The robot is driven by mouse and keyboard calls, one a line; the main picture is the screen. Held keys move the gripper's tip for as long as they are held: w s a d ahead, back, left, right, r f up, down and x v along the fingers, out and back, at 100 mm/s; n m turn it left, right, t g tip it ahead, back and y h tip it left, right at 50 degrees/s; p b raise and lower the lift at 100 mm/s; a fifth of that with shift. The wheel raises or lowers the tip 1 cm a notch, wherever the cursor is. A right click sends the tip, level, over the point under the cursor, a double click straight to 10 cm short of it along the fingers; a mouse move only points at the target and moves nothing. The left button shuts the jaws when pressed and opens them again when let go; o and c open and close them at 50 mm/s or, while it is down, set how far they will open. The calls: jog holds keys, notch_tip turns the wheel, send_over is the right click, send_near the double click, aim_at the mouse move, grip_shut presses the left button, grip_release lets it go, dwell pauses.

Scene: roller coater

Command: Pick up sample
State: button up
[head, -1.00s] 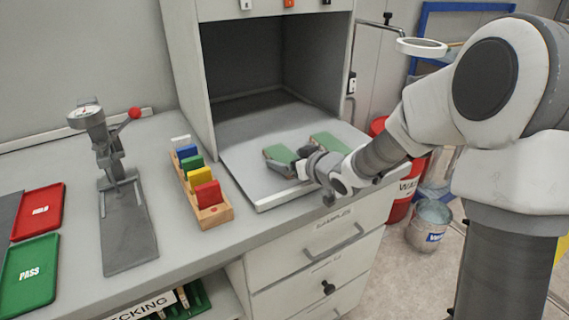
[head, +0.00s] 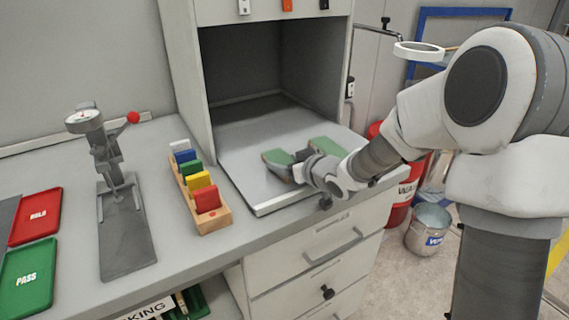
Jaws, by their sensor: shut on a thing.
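The gripper partly hides that end, and I cannot tell whether the sample is lifted clear of the tray. The other green sample (head: 328,146) lies behind and to the right, partly hidden by my arm.
Left of the tray stands a wooden rack (head: 213,217) with coloured blocks. A dial gauge stand (head: 125,225), a red HOLD tray (head: 36,217) and a green PASS tray (head: 27,277) are further left. A red bin (head: 403,193) and a bucket (head: 429,226) stand on the floor at right.

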notch_tip(320, 180, up, 5)
jog(key=shift+r+p, duration=0.1)
jog(key=shift+p, duration=1.1)
jog(key=d+r+m+t+h+p, duration=0.1)
jog(key=d+r+m+h+p, duration=0.2)
jog(key=d, duration=0.5)
jog(key=d+r+m+t+h+p, duration=0.1)
jog(key=d+r+m+h+p, duration=0.3)
jog(key=d+r+p, duration=0.2)
jog(key=shift+s+d+h+p, duration=0.15)
jog(key=shift+d+h+p, duration=0.25)
jog(key=shift+d+p, duration=1.05)
